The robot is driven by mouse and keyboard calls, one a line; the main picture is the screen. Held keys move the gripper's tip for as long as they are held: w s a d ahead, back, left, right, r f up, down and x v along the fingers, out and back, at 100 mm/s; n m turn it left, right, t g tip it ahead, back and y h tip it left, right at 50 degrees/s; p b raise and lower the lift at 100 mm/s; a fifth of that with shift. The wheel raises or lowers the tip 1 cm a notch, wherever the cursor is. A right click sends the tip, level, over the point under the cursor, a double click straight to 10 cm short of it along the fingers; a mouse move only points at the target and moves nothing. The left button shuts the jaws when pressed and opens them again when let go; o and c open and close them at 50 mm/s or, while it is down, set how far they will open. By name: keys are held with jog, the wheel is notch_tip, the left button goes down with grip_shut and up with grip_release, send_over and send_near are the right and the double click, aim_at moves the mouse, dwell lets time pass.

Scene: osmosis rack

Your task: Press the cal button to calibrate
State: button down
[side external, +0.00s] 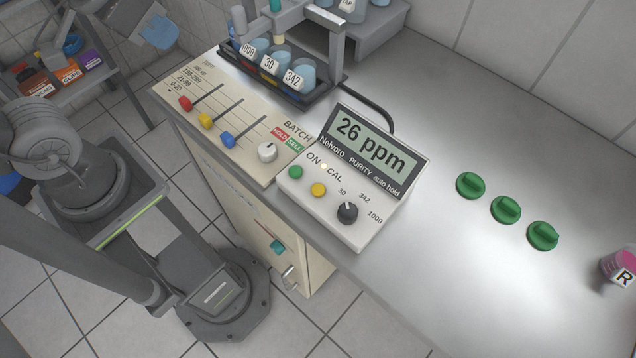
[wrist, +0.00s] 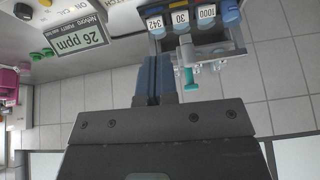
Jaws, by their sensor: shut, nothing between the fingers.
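The Nelvoro purity meter (side external: 325,225) sits on the bench, its display (side external: 364,147) reading 26 ppm. A yellow button (side external: 318,189) lies below the CAL label, beside a green button (side external: 295,172) under ON. A dark selector knob (side external: 347,213) is to their right, among marks 30, 342 and 1000. My gripper (side external: 162,36) is at the upper left in the side view, well away from the meter. In the wrist view my gripper (wrist: 157,76) has its blue fingers shut and empty. The meter's display (wrist: 80,38) appears upside down there, with its buttons partly cut off.
A rack (side external: 323,92) of bottles labelled 1000, 30 and 342 stands behind the meter. A panel (side external: 215,120) with coloured sliders is to its left. Several green knobs (side external: 505,209) and a pink-topped container (side external: 620,266) are to the right. Bench between is clear.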

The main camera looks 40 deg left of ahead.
jog(key=m, duration=0.2)
jog(key=n+t+h, duration=0.3)
jog(key=n+h, duration=0.1)
jog(key=n, duration=2.1)
send_over(318, 191)
notch_tip(318, 191, down, 9)
jog(key=shift+f, duration=4.3)
